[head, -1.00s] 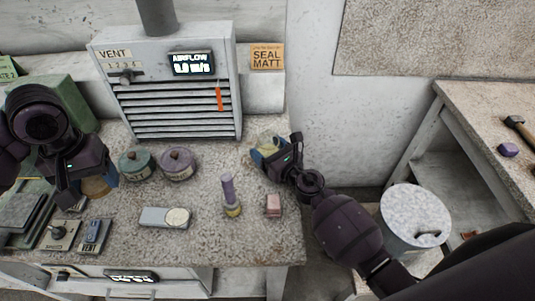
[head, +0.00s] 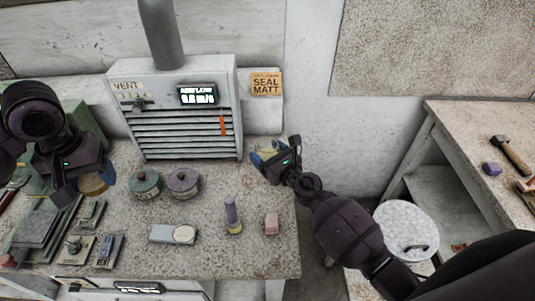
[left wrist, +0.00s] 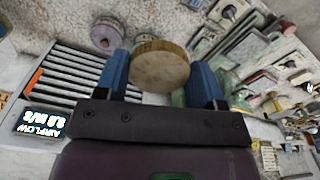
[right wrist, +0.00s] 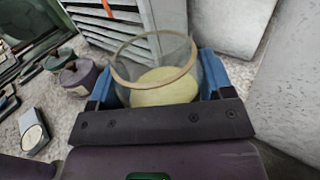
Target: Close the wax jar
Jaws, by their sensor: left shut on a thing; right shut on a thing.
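My left gripper (head: 88,190) is shut on a round wooden lid (head: 95,183), held at the left side of the bench. In the left wrist view the lid (left wrist: 160,66) sits between the two blue fingers, its flat face showing. My right gripper (head: 268,163) is shut on the wax jar (head: 264,150) at the bench's right end, beside the vent unit. In the right wrist view the glass jar (right wrist: 160,62) is open at the top, with pale yellow wax (right wrist: 160,88) inside. Lid and jar are well apart.
A teal pot (head: 145,185) and a purple pot (head: 184,184) stand on the bench between the grippers, before the vent unit (head: 180,120). A purple-topped stick (head: 232,213), a pink block (head: 271,223) and a grey case with a round dial (head: 173,234) lie nearer the front.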

